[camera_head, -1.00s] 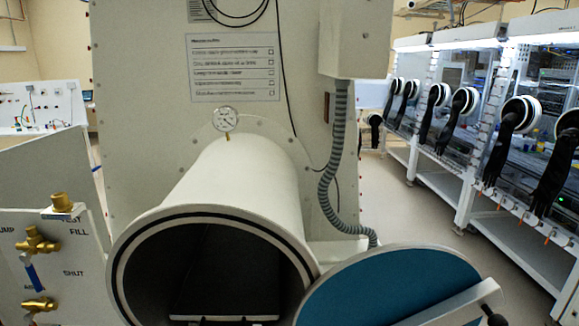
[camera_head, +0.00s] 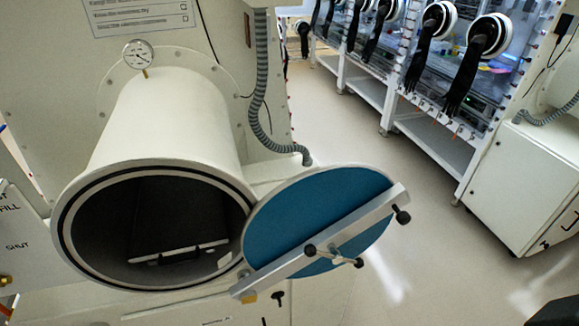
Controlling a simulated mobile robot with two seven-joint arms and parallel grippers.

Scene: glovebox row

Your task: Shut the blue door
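The blue door (camera_head: 300,215) is a round disc with a pale rim. It stands open, swung out to the right of the round chamber mouth (camera_head: 68,262). A grey metal bar (camera_head: 365,217) crosses its face, with dark knobs at its end and a small handle with dark knobs (camera_head: 335,257) near the middle. The chamber is a white cylinder with a black seal ring around its opening. Inside it a dark tray with a pale front edge (camera_head: 180,253) is visible.
A pressure gauge (camera_head: 139,54) sits on top of the cylinder. A grey corrugated hose (camera_head: 262,90) runs down behind the door. Glovebox benches with black gloves (camera_head: 467,75) line the back right, beside a white cabinet (camera_head: 525,185). The floor (camera_head: 420,200) right of the door is clear.

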